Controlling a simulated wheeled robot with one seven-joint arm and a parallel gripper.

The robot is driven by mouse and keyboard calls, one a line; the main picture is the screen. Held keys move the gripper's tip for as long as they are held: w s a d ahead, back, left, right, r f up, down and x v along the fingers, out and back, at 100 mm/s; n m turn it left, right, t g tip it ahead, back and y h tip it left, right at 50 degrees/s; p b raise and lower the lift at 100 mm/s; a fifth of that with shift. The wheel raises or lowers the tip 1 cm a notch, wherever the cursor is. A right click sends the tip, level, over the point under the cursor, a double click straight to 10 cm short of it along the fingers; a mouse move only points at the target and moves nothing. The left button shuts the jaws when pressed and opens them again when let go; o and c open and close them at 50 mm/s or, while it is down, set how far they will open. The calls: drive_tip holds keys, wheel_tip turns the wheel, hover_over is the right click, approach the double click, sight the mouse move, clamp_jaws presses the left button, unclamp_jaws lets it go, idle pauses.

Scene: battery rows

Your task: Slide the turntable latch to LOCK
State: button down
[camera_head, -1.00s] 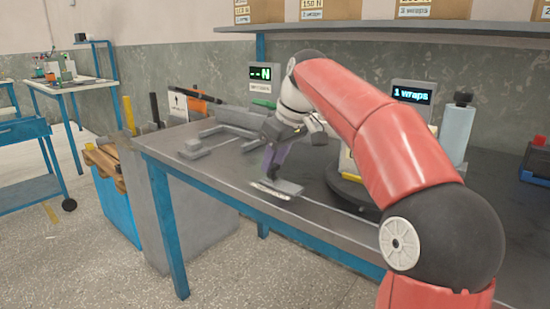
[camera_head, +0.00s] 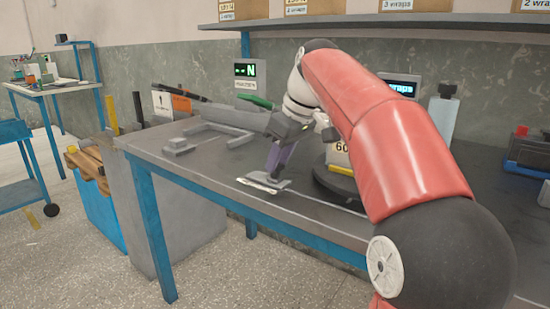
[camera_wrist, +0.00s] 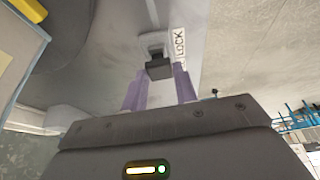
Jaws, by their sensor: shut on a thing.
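The latch knob (camera_wrist: 158,68) is a small dark block on a pale base in the wrist view. A white LOCK label (camera_wrist: 180,45) lies right beside it. My gripper (camera_wrist: 158,84) has its purple fingers closed at either side of the knob. In the head view my gripper (camera_head: 277,165) reaches down to the grey latch plate (camera_head: 250,184) at the table's front edge. The dark round turntable (camera_head: 325,176) stands to the right, partly behind my arm. The fingers hide part of the latch, and I cannot tell how far its travel goes.
The grey workbench (camera_head: 205,165) has a grey bracket (camera_head: 215,130) at back left. A yellow block (camera_wrist: 25,10) is near the wrist camera. A dark tool holder (camera_head: 525,155) is at right.

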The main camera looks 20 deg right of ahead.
drive_tip(key=c, duration=1.1)
unclamp_jaws()
drive_tip(key=shift+s+d, duration=0.15)
drive_tip(key=p+v, duration=0.2)
drive_tip(key=v, duration=0.5)
drive_tip(key=shift+r, duration=0.4)
drive_tip(key=shift+s, duration=0.15)
